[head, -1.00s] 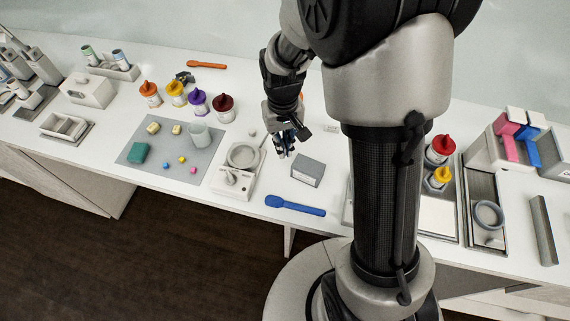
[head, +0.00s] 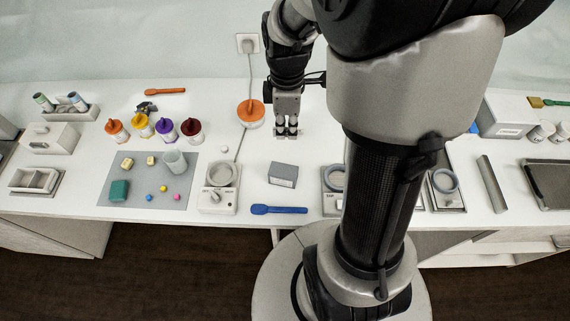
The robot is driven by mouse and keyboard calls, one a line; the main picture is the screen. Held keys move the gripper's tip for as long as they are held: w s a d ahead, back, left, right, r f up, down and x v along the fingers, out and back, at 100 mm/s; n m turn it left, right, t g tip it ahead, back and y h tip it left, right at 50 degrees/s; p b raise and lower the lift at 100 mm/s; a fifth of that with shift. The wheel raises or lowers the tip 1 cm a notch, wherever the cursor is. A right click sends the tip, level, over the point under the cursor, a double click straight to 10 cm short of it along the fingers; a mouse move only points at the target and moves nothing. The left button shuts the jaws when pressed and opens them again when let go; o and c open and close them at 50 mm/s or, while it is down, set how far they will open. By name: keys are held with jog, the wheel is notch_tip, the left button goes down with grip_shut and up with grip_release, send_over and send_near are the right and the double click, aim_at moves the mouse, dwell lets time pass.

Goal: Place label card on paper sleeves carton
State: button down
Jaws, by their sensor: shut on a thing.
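My gripper (head: 287,133) points down over the back middle of the white counter, behind the small grey box and right of the orange-lidded pot. It is shut on the label card, but the card is too small or too edge-on to make out between the fingers. A small grey box (head: 284,174) with a pale front sits nearer, in front of my gripper. I cannot read which one is the paper sleeves carton.
An orange-lidded pot (head: 250,113) stands close left of my gripper. Several lidded pots, a grey mat (head: 136,198) and a scale (head: 217,199) lie to the left. A blue spoon (head: 279,209) lies near the front edge. My arm hides part of the counter's right middle.

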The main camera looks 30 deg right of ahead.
aim_at(286, 170)
notch_tip(286, 170, down, 17)
jog(key=b, duration=0.3)
jog(key=shift+w+r+b, duration=0.1)
jog(key=shift+w+b, duration=0.05)
jog(key=shift+b, duration=0.25)
jog(key=shift+r, duration=0.1)
jog(key=c, duration=2.2)
grip_release()
jog(key=shift+f, duration=0.2)
jog(key=shift+c, duration=0.2)
jog(key=o, duration=0.5)
jog(key=shift+c, duration=0.2)
